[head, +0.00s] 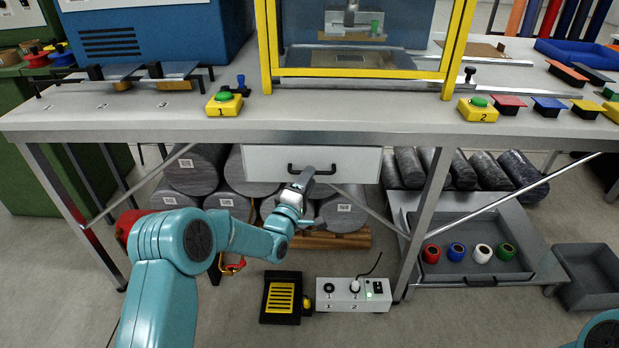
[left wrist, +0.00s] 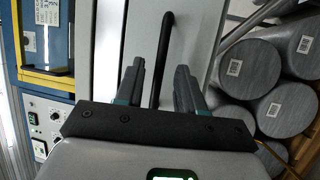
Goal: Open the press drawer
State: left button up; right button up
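The press drawer (head: 265,160) is a light grey box front under the workbench, below the yellow-framed press; it looks shut. Its black bar handle (head: 325,169) is on the middle of the front. My left gripper (head: 302,182) is at the handle, partly covering it from below. In the left wrist view the handle (left wrist: 161,50) runs between the two fingers of my left gripper (left wrist: 158,88). The fingers are apart, with a gap on each side of the bar, against the drawer front (left wrist: 195,30). My right gripper is out of view.
The workbench (head: 150,118) carries green buttons 1 (head: 224,103) and 2 (head: 479,108). Grey cylinders (head: 342,213) lie beneath the drawer. A pedal (head: 281,297) and a switch box (head: 352,294) stand on the floor. A tray (head: 470,268) with coloured rolls is at right.

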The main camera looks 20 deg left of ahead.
pick_arm(q)
jog(key=shift+x, duration=0.85)
jog(key=shift+s, duration=0.1)
grip_shut()
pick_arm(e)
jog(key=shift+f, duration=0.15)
